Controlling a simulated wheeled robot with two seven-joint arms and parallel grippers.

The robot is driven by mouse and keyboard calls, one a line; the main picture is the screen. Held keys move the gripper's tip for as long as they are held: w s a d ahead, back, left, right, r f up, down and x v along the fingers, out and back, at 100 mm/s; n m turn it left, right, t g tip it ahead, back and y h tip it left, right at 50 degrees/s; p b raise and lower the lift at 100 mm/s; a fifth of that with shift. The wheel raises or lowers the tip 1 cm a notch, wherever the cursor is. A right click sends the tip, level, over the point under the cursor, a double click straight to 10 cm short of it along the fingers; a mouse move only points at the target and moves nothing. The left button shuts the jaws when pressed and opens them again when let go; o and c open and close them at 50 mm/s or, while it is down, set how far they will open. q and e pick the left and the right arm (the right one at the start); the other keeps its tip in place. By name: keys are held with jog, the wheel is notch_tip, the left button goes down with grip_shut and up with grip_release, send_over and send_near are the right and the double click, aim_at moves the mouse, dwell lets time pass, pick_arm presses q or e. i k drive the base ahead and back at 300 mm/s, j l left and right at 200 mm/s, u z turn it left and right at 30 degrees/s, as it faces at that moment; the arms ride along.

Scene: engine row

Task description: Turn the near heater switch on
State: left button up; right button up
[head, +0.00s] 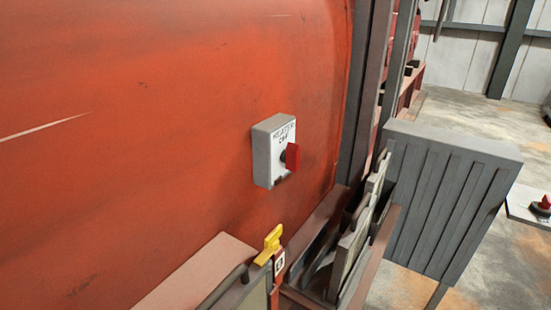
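The heater switch (273,150) is a small grey-white box fixed to the large orange-red curved engine wall, near the middle of the head view. Its face carries dark lettering that reads "HEATER" with a smaller word below it, too small to read surely. A red knob (292,157) sticks out from the right of its face on a dark hub, its flat grip looking roughly upright. Neither of my grippers shows in the head view, and nothing touches the switch.
The orange-red wall (150,130) fills the left. A yellow handle (269,244) stands below the switch. Dark frames and panels (350,235) lie to its lower right. A grey ribbed panel (450,195) stands at right. A red-topped item (541,208) sits at the far right edge. Concrete floor lies beyond.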

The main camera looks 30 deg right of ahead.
aim_at(291, 156)
jog(key=z, duration=1.05)
